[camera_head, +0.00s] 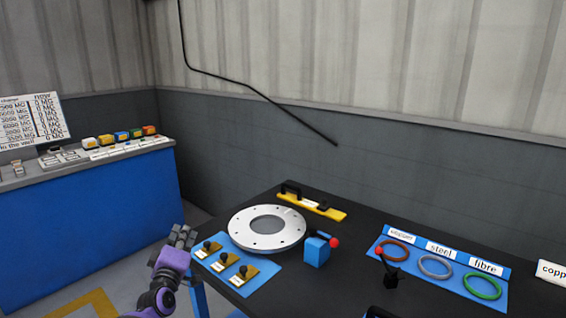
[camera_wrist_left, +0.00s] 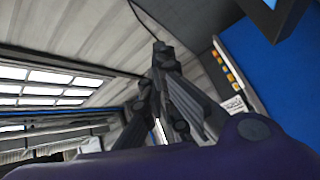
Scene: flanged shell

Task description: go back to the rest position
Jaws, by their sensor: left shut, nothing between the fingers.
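My left gripper (camera_head: 181,238) is in the lower left of the head view, beside the left edge of the black table (camera_head: 330,207). It is shut and empty, and its fingers point up. In the left wrist view the gripper (camera_wrist_left: 160,50) shows with its fingers together, with the wall and ceiling behind it. My right gripper is in neither view.
On the table are a white flanged ring (camera_head: 267,213), a blue mat (camera_head: 262,277) with knobbed pieces, a blue block (camera_head: 316,252), a yellow handled bar (camera_head: 320,207) and a tray of coloured rings (camera_head: 407,244). A blue cabinet (camera_head: 90,225) stands left, with floor between.

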